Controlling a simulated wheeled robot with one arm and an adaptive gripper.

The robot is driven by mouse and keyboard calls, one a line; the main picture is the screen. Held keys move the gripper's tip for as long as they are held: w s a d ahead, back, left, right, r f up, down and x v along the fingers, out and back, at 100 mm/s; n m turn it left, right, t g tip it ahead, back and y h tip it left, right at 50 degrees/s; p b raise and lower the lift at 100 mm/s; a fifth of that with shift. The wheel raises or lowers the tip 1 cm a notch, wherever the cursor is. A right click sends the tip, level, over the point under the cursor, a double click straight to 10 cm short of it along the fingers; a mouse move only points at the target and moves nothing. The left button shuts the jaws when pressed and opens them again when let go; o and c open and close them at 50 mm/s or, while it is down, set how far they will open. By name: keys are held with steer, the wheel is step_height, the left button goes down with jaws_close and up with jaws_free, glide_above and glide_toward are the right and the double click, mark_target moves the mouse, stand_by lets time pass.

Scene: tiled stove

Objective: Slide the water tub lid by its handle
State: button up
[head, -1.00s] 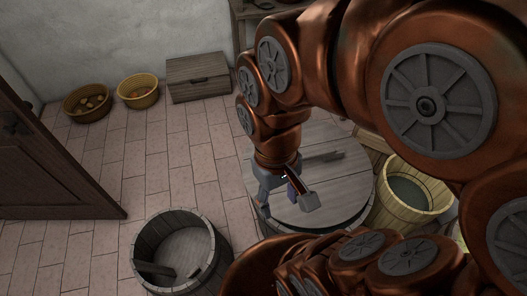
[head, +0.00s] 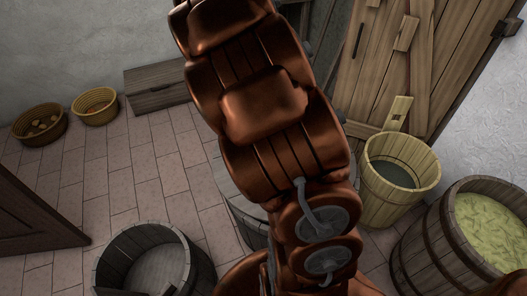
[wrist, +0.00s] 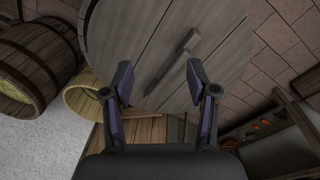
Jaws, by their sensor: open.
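The water tub lid (wrist: 150,25) is a round, grey, planked wooden disc at the top of the wrist view. Its bar handle (wrist: 180,55) lies slantwise on it. My gripper (wrist: 158,78) is open and empty. In the picture its two fingers stand either side of the handle's lower end; the handle seems to lie beyond the fingertips, and I see no contact. In the head view my arm hides the gripper, the handle and most of the lid. Only the left part of the tub (head: 243,217) shows there.
A pale bucket of water (head: 402,190) stands right of the tub, and a barrel with green contents (head: 440,250) is farther right. An open dark tub (head: 110,265) stands at lower left. Baskets (head: 96,105) and a chest (head: 155,98) are at the back. Tiled floor between is clear.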

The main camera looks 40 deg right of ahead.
steer(key=w+d+f+m+b, duration=0.2)
steer(key=d+f, duration=0.2)
steer(key=f, duration=0.3)
steer(key=w+d+f+m+b, duration=0.2)
steer(key=w+d+f+b, duration=0.1)
steer(key=f, duration=0.4)
steer(key=w+d+f+m+b, duration=0.2)
steer(key=d+f, duration=0.3)
steer(key=f, duration=0.3)
steer(key=shift+w+t+b, duration=0.3)
steer(key=shift+w+b, duration=0.1)
steer(key=shift+b, duration=0.05)
steer(key=shift+m, duration=0.3)
steer(key=shift+f+b, duration=0.3)
steer(key=shift+f, duration=3.55)
jaws_close()
